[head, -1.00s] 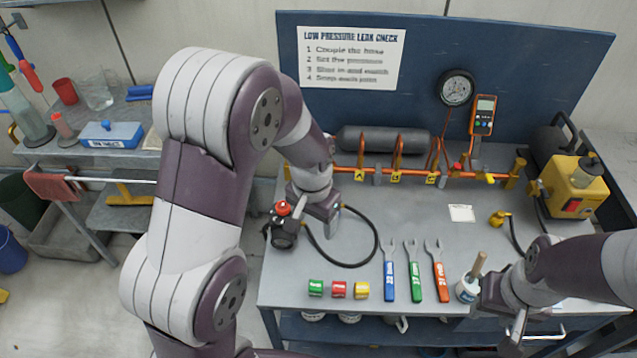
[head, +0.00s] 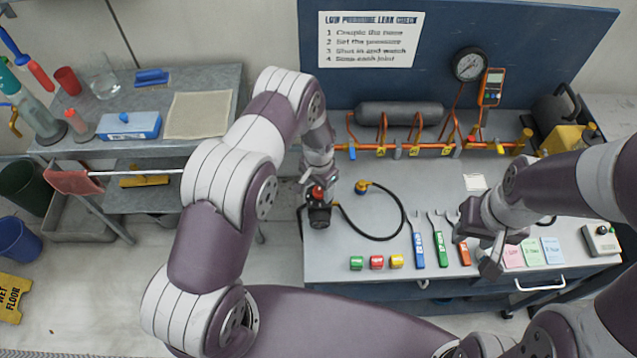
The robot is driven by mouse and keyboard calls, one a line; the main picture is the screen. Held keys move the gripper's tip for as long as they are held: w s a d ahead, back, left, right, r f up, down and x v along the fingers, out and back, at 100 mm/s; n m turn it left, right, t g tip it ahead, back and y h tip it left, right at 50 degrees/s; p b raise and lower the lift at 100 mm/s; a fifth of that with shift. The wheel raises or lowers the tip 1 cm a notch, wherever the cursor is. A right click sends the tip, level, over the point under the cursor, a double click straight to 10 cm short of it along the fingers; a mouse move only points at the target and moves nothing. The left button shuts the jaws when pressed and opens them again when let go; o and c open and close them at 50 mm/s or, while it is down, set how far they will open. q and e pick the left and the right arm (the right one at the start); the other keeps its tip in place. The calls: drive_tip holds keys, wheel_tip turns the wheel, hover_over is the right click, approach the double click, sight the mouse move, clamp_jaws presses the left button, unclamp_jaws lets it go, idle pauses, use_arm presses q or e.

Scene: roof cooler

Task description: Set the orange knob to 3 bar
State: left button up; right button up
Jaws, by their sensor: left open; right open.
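The orange-red knob (head: 318,191) sits on top of a black regulator (head: 319,216) at the left front of the workbench. My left gripper (head: 319,182) is open, close behind and above the knob; I cannot tell whether it touches it. The pressure setting is too small to read. The round black gauge (head: 470,64) hangs on the blue back panel. My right gripper (head: 489,262) is open over the front right of the bench, in front of the wrenches' right end.
A black hose (head: 388,235) with a brass fitting (head: 362,187) curves right of the regulator. Green, red and yellow (head: 396,261) pieces and several wrenches (head: 440,249) lie along the bench front. Behind runs an orange pipe (head: 400,147). Coloured cards (head: 532,251) lie at the right.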

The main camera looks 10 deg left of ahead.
use_arm(q)
drive_tip(key=shift+f, duration=0.3)
drive_tip(key=shift+d+f, duration=0.1)
drive_tip(key=shift+d, duration=0.1)
drive_tip(key=shift+a, duration=0.1)
drive_tip(key=c, duration=1.1)
drive_tip(key=shift+o, duration=0.2)
